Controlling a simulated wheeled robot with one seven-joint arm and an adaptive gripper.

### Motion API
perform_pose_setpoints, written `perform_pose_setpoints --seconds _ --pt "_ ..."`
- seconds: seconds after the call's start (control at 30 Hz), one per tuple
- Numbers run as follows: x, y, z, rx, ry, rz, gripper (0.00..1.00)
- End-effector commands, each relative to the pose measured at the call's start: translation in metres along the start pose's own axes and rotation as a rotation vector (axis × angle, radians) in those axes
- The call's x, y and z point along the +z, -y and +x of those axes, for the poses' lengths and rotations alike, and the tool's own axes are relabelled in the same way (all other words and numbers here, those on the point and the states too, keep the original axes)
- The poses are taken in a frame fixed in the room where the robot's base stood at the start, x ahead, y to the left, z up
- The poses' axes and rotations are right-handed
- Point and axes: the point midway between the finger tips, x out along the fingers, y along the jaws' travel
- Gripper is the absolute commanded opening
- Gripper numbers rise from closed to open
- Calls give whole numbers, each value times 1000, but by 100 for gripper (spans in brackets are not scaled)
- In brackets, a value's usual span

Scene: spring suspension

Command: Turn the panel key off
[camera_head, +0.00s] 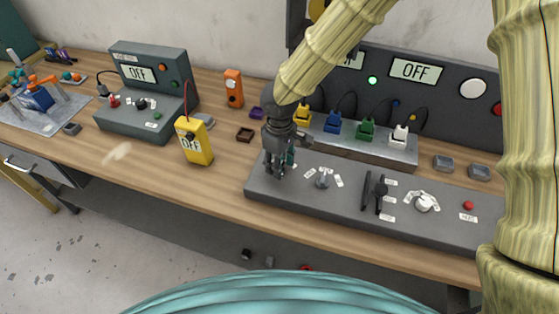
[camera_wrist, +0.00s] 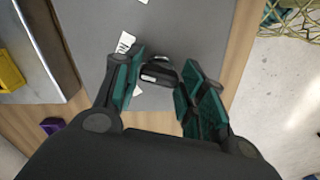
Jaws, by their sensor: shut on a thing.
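My gripper (camera_head: 278,165) reaches down to the left end of the grey control panel (camera_head: 340,200) on the bench. In the wrist view, a dark key-like handle (camera_wrist: 158,73) stands between my green-padded fingers (camera_wrist: 163,66), and my gripper is shut on it. In the head view my gripper hides this key. White labels (camera_wrist: 125,42) lie beside it on the panel surface. I cannot read the key's marked positions.
Coloured plugs (camera_head: 333,124) stand behind. A yellow meter (camera_head: 193,142) stands left.

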Motion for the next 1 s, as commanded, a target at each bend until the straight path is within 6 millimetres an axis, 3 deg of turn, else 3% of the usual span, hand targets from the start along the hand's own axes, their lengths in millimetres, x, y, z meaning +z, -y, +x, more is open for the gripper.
perform_pose_setpoints --seconds 0.6,1.0 --pt "-1 -2 -4 1 0 -564 17" --pt "-1 -3 -2 1 -1 -798 17"
